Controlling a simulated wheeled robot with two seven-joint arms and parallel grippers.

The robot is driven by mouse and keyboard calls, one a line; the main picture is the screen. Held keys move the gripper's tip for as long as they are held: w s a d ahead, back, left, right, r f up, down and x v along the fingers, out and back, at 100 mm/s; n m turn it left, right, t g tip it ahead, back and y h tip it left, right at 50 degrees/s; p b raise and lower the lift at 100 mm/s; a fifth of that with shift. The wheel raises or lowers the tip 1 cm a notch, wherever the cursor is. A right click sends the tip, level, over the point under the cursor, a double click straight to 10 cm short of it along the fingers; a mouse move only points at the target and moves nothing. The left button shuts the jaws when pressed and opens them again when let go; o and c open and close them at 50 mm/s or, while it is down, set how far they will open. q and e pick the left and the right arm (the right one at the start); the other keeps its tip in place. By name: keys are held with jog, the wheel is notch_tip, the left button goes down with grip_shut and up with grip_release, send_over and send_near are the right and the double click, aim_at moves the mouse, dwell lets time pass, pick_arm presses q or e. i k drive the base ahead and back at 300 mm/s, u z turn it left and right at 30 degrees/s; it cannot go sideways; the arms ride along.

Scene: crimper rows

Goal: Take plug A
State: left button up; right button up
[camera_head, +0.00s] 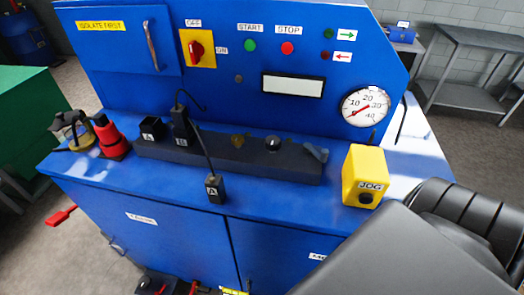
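Plug A (214,188) is a small black block with a white "A" label. It lies at the front of the blue bench top, in front of the black rail. A black cord runs from it up toward a black block labelled B (181,125), which stands at the left part of the rail. A black block labelled A (152,130) stands left of B and looks like a socket with an open top. Neither of my grippers shows. A dark grey part of my arm covers the lower right corner.
The black rail (245,165) bears several small parts. A yellow JOG box (364,176) stands to its right. A red object (110,137) and a black-and-yellow item (72,130) are at the left. The blue panel (225,85) with switch and gauge rises behind. Bare blue top lies around plug A.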

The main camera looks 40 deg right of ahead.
aim_at(215, 186)
jog(key=u, duration=0.25)
jog(key=k, duration=1.15)
jog(key=z, duration=1.2)
jog(key=i, duration=0.5)
jog(key=z, duration=0.05)
